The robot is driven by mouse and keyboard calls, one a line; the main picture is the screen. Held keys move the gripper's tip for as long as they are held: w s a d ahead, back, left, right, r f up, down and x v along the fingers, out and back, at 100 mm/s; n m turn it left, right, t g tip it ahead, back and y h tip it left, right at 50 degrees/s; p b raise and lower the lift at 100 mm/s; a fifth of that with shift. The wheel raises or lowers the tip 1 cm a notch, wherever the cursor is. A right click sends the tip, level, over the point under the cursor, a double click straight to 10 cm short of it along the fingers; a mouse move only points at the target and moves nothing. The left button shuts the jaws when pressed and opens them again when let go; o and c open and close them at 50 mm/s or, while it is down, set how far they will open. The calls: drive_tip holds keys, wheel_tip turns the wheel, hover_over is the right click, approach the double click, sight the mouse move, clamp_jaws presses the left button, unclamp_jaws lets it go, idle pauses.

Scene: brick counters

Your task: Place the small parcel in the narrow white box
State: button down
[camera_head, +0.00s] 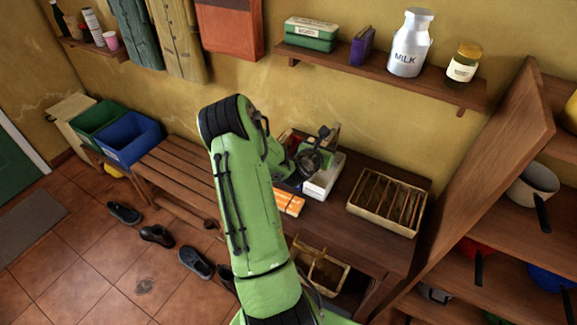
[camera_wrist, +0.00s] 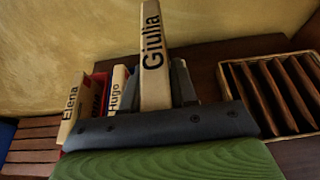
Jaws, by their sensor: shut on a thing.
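My gripper (camera_head: 318,150) is over the dark wooden bench, among a group of boxes. In the wrist view, a pale block lettered "Giulia" (camera_wrist: 155,60) stands upright between my dark fingers (camera_wrist: 156,88), which are shut on it. It may be the small parcel; the view does not settle this. A narrow white box (camera_head: 322,182) stands on the bench, just below my gripper in the head view, which partly hides it. A white box lettered "Hugo" (camera_wrist: 116,92) is left of my fingers in the wrist view; I cannot tell if it is the same box.
A box lettered "Elena" (camera_wrist: 71,108) and a red one (camera_wrist: 99,95) stand at the left. A divided wooden tray (camera_head: 387,203) is to the right on the bench. An orange-and-white thing (camera_head: 290,202) lies at the front. A shelf (camera_head: 375,72) hangs above.

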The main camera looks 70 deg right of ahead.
wheel_tip(320, 180, down, 10)
drive_tip(key=b, duration=0.4)
drive_tip(key=shift+s+f, duration=0.1)
drive_tip(key=shift+s, duration=0.05)
drive_tip(key=c, duration=1.2)
unclamp_jaws()
drive_tip(key=shift+o, duration=0.2)
